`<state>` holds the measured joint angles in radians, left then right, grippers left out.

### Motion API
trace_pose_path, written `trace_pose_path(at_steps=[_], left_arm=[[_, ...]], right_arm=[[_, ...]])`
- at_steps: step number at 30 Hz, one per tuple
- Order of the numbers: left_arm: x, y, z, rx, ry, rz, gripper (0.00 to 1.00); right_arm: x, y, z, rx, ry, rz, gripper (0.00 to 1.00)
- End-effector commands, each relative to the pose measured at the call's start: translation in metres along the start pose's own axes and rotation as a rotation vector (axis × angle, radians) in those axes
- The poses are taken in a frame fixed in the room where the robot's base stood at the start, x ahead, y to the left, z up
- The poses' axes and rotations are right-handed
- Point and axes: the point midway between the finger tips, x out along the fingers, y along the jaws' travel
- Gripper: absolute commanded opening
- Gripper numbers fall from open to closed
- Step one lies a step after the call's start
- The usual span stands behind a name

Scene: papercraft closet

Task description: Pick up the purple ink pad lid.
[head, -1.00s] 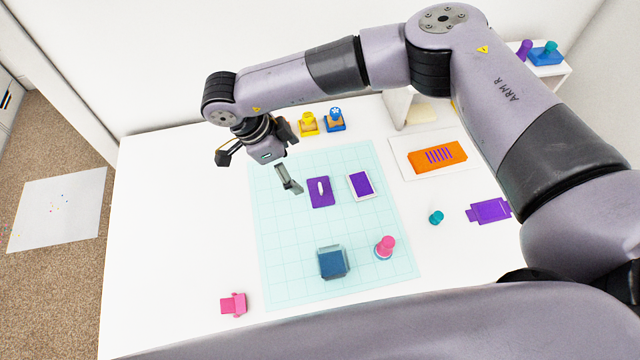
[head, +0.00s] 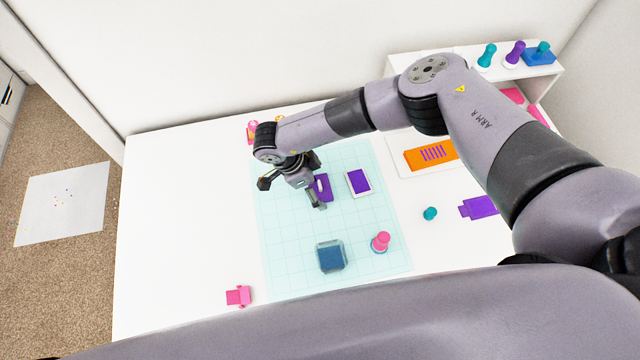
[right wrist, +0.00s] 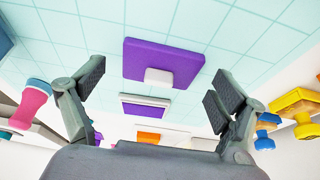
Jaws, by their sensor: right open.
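The purple ink pad lid (head: 325,187) is a flat purple square with a small white handle, lying on the pale teal gridded mat (head: 285,235). My right gripper partly covers it in the head view. In the right wrist view the lid (right wrist: 185,60) shows whole, ahead between the spread fingers, with its white handle toward me. My right gripper (head: 303,190) is open and empty, over the lid's left side in the head view. Its fingers (right wrist: 156,90) do not appear to touch the lid. My left gripper is not in view.
The purple ink pad (head: 359,182) in its white tray lies just right of the lid. A dark blue block (head: 331,257) and a pink stamp (head: 380,242) stand nearer the front of the mat. An orange piece (head: 430,155) lies right.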

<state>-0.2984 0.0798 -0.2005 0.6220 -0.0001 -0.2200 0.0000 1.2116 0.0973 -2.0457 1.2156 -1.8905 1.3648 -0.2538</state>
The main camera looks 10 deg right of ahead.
Motion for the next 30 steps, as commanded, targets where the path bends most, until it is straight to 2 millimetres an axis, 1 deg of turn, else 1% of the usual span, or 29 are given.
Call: trace_pose_path(at_steps=[4,21,30], left_arm=[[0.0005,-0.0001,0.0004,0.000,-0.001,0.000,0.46],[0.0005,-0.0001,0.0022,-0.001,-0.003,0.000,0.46],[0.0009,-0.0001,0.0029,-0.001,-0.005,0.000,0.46]], right_arm=[[-0.0001,-0.0002,0.0003,0.000,0.000,-0.001,0.90],[-0.0006,-0.0003,0.0002,0.000,0.000,-0.001,0.53],[-0.0028,-0.0008,-0.0007,0.001,-0.001,-0.001,0.52]])
